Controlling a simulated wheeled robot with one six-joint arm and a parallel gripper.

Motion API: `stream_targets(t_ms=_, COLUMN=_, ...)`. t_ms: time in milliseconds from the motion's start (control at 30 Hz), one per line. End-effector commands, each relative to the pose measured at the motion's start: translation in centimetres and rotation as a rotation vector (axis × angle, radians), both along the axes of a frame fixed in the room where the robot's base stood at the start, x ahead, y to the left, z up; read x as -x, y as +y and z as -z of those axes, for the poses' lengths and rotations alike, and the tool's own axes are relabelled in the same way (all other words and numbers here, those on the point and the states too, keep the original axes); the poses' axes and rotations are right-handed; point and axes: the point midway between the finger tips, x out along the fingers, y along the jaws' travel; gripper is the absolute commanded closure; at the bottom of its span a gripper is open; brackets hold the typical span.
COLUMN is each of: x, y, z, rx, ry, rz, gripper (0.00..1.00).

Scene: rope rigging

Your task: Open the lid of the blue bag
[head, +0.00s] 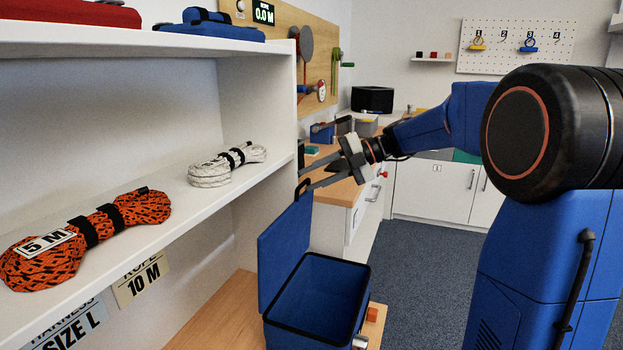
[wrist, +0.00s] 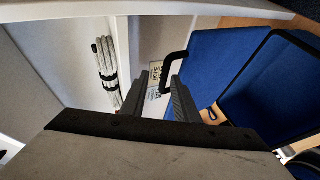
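The blue bag (head: 316,304) stands on a wooden surface, its top open and its dark-rimmed inside showing. Its lid (head: 285,248) stands up steeply on the left side of the opening, with a black loop handle at its top edge. In the wrist view the lid (wrist: 217,62) is right of the fingers, and its handle (wrist: 166,80) lies by the right fingertip. My gripper (head: 306,180) is at the top of the lid. Its fingers (wrist: 157,84) are apart with a gap between them. Whether the right finger touches the handle cannot be told.
A white shelf on the left holds an orange rope (head: 88,238) and a white rope (head: 226,165). Another blue bag (head: 210,31) and a red bag (head: 70,12) lie on the shelf above. A counter (head: 345,190) stands behind my gripper. Grey floor is clear to the right.

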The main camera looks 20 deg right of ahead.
Motion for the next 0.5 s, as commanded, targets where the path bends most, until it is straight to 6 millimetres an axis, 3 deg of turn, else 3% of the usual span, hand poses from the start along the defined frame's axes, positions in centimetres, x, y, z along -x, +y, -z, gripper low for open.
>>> stream_targets(t_ms=500, x=1.6, y=-8.6, z=-3.8, rx=0.000, ry=-0.002, rz=0.005, gripper=0.72)
